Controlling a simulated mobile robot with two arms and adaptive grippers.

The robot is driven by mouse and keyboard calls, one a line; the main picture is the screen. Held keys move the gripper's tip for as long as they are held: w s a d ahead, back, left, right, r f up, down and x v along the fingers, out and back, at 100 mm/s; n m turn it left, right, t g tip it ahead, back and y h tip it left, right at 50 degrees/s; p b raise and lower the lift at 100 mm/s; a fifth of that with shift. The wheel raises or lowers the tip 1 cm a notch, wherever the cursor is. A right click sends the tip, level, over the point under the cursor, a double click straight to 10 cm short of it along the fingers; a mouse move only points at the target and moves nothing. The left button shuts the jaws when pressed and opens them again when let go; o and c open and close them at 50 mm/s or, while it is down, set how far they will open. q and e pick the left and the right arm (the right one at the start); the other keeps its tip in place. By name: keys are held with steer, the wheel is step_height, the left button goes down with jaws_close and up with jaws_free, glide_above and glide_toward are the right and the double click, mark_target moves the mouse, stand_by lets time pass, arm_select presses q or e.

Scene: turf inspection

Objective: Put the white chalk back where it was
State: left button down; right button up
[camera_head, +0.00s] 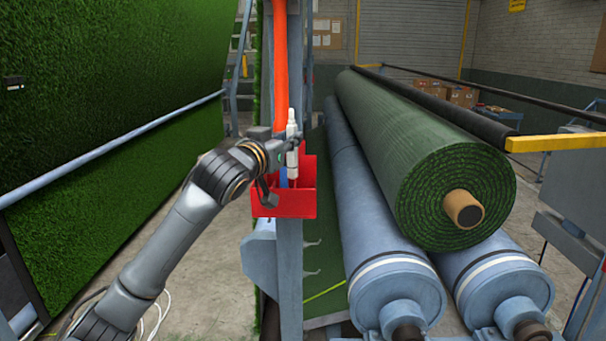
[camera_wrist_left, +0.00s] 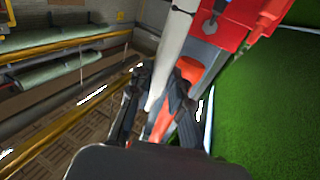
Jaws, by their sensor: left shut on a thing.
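My left gripper (camera_head: 284,143) is shut on the white chalk (camera_head: 292,121), a slim white stick held upright. The chalk is directly above or in front of the red holder (camera_head: 284,206) on the blue-grey post; I cannot tell whether its lower end is inside. In the left wrist view the chalk (camera_wrist_left: 174,48) runs between the two dark fingers (camera_wrist_left: 155,100), and the red holder (camera_wrist_left: 225,28) is at the upper right. My right gripper is in neither view.
The blue-grey post (camera_head: 289,262) stands close to my gripper, with an orange-red strip (camera_head: 280,70) along it. A green turf roll (camera_head: 400,150) lies on rollers (camera_head: 370,210) at right. A turf sheet (camera_head: 100,80) and a rail (camera_head: 120,142) are at left.

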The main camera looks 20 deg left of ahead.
arm_select(q)
steer(key=w+p, duration=0.2)
steer(key=w, duration=0.6)
steer(key=f, duration=0.2)
steer(key=f+p, duration=0.1)
steer(key=f, duration=0.2)
steer(key=f+p, duration=0.1)
steer(key=f, duration=0.2)
steer(key=shift+s+d, duration=0.25)
steer(key=shift+d, duration=0.1)
step_height(320, 180, down, 3)
steer(key=shift+d+f+p, duration=0.1)
steer(key=shift+p, duration=0.4)
steer(key=shift+f, duration=0.4)
steer(key=c, duration=1.5)
jaws_free()
steer(key=shift+f, duration=0.1)
